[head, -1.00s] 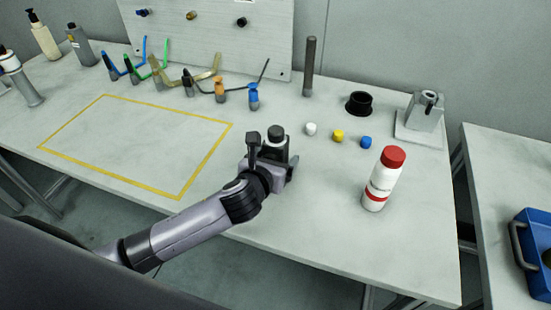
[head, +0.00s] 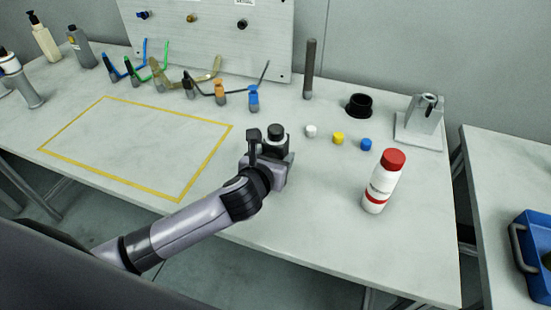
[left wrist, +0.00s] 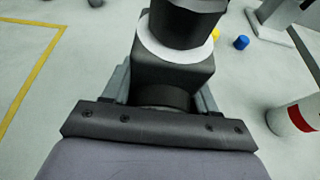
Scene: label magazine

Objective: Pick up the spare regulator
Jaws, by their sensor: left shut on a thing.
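The spare regulator (head: 275,132) appears to be the dark piece with a round black knob at my left gripper, over the middle of the bench near its front edge. My left gripper (head: 270,158) is shut on it. In the left wrist view the regulator (left wrist: 175,70) stands between the fingers, with a dark square-edged body, a white ring and a black knob above. Its lower end is hidden by the gripper, so I cannot tell whether it touches the bench. My right gripper is in neither view.
A white bottle with a red cap (head: 383,182) stands to the right. White, yellow (head: 338,138) and blue caps lie behind it. A black ring (head: 359,104), an upright rod (head: 310,69) and a grey fixture (head: 425,115) stand farther back. The yellow-outlined area (head: 140,145) is clear.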

